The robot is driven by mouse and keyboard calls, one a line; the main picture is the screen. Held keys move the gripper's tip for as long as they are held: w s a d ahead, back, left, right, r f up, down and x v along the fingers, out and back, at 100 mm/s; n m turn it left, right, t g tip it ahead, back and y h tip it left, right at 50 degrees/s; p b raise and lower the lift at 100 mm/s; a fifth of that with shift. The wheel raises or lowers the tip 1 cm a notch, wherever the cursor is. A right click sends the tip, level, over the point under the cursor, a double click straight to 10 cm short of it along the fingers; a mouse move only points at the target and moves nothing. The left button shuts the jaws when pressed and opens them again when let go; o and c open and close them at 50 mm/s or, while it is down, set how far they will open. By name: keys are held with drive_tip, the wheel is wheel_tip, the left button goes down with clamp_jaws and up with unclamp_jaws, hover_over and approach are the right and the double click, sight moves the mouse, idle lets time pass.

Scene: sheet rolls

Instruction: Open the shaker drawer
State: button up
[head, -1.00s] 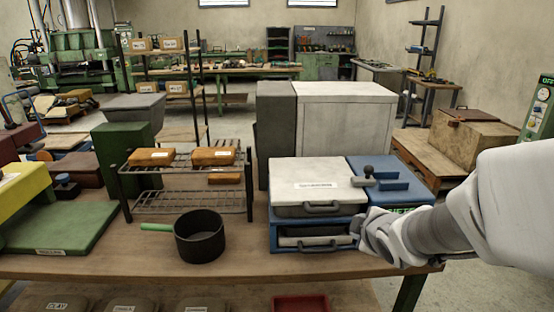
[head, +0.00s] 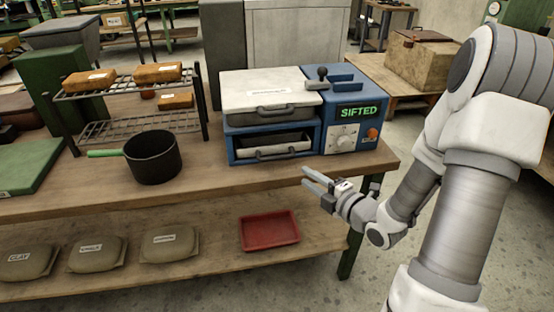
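The shaker (head: 343,139) is a blue machine on the wooden bench, with a lit "SIFTED" sign, a dial and an orange button. A grey lidded tray (head: 271,93) with a dark handle sits on its upper left. Below it, the drawer (head: 272,147) has a pale front with a dark bar handle (head: 277,154) and sits in the blue housing; a dark gap shows above the front. My gripper (head: 311,178) is open and empty, its fingers pointing left. In the picture it is below and right of the drawer handle, apart from it, near the bench's front edge.
A dark pot (head: 153,158) with a green handle stands left of the shaker, before a wire rack (head: 134,126) with orange blocks. A red tray (head: 269,232) and several labelled bags (head: 168,245) lie on the lower shelf. Bench front (head: 218,182) is clear.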

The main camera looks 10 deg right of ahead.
sight(279, 159)
drive_tip(key=b+x, duration=0.1)
drive_tip(key=x, duration=1.3)
drive_tip(key=shift+w+a+f, duration=0.15)
drive_tip(key=shift+w+a, duration=0.05)
drive_tip(key=shift+w, duration=0.1)
clamp_jaws()
idle(0.6)
